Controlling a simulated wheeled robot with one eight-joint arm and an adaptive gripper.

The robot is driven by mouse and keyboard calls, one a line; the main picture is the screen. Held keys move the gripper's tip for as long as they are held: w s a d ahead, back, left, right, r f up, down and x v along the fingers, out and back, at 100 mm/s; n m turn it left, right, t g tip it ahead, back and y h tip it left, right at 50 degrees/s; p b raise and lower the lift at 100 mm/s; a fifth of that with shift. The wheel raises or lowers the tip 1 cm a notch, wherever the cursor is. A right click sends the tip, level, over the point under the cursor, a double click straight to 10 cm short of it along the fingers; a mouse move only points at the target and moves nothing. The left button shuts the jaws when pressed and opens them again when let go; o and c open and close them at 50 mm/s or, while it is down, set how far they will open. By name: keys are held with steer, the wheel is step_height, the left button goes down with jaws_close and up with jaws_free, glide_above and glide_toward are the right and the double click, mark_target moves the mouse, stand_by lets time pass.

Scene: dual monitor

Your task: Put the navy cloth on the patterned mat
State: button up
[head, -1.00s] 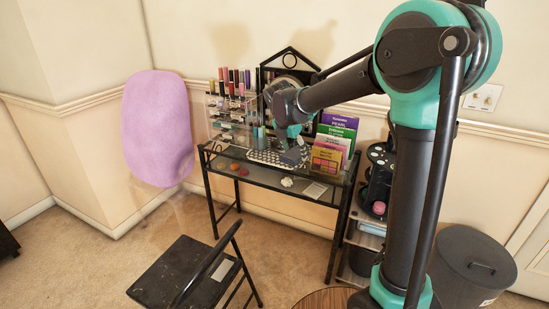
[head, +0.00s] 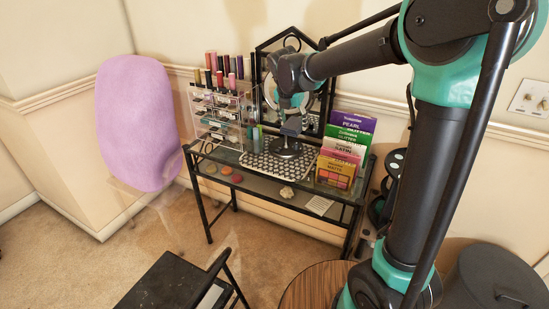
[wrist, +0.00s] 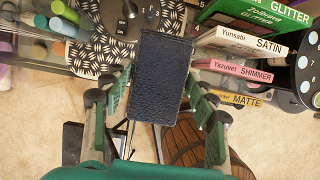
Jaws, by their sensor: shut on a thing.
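The navy cloth (wrist: 163,75) is a dark folded rectangle between the two fingers of my gripper (wrist: 160,105) in the wrist view. The gripper is shut on it. In the head view my gripper (head: 291,112) is over the desk, with the dark cloth (head: 291,126) below it, in front of the mirror. The patterned mat (head: 256,165) lies on the desk top, black and white, below the cloth. The mat (wrist: 92,62) also shows beyond the cloth, at the upper left of the wrist view. The cloth appears held above the mat.
A dark round mirror base (head: 286,148) stands on the mat. A clear makeup organizer (head: 215,115) is left of it, and several coloured palettes (head: 345,150) stand to the right. Small round items (head: 225,170) lie under the glass. A black chair (head: 175,280) is in front.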

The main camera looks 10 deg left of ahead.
mark_target(292, 170)
steer(key=shift+w+f, duration=0.25)
steer(key=shift+f, duration=0.05)
step_height(292, 170, down, 19)
steer(key=shift+f, duration=0.2)
steer(key=o, duration=1)
steer(key=shift+o, duration=0.2)
steer(key=shift+r, duration=0.1)
steer(key=v, duration=1.2)
steer(key=shift+w, duration=0.1)
